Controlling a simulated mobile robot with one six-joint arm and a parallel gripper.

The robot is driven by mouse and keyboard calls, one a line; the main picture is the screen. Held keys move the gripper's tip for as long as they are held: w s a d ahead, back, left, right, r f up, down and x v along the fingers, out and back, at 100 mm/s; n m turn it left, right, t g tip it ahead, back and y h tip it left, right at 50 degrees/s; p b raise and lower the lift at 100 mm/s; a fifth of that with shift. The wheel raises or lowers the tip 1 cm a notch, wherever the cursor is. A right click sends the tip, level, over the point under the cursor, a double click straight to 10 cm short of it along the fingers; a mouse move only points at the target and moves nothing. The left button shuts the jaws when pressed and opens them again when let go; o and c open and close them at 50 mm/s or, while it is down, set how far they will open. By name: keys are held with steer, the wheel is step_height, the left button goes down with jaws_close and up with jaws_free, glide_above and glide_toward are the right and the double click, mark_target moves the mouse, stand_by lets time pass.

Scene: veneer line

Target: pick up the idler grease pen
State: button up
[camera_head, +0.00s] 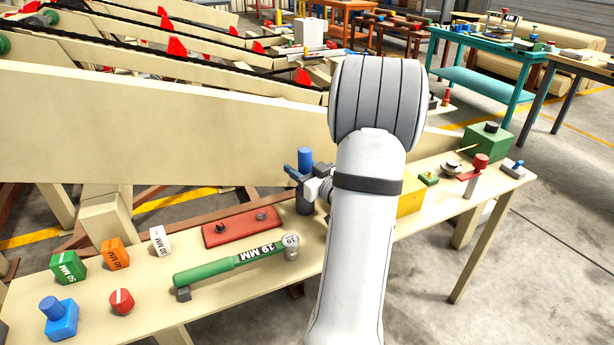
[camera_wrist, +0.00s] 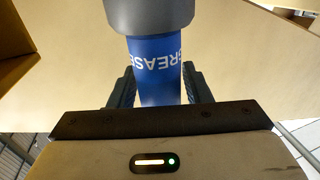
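The idler grease pen (camera_head: 305,157) is a blue cylinder with a dark grey lower part in the head view, upright near the table's back edge. In the wrist view the pen (camera_wrist: 158,73) shows a blue body with white "GREASE" lettering and a wide grey part at the top of the picture. My gripper (camera_wrist: 160,84) has one dark finger on each side of the pen, and both appear to touch it. In the head view my gripper (camera_head: 303,178) reaches it from the right. I cannot tell whether the pen's lower end touches the table.
The narrow table (camera_head: 240,298) holds a green 19 MM hammer-like tool (camera_head: 235,262), a red plate (camera_head: 240,228), coloured blocks (camera_head: 115,254) and a blue knobbed block (camera_head: 59,317). A yellow block (camera_head: 411,195) is right of my arm. A long beige beam (camera_head: 160,125) stands behind.

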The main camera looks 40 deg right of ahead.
jaws_close()
stand_by(0.4)
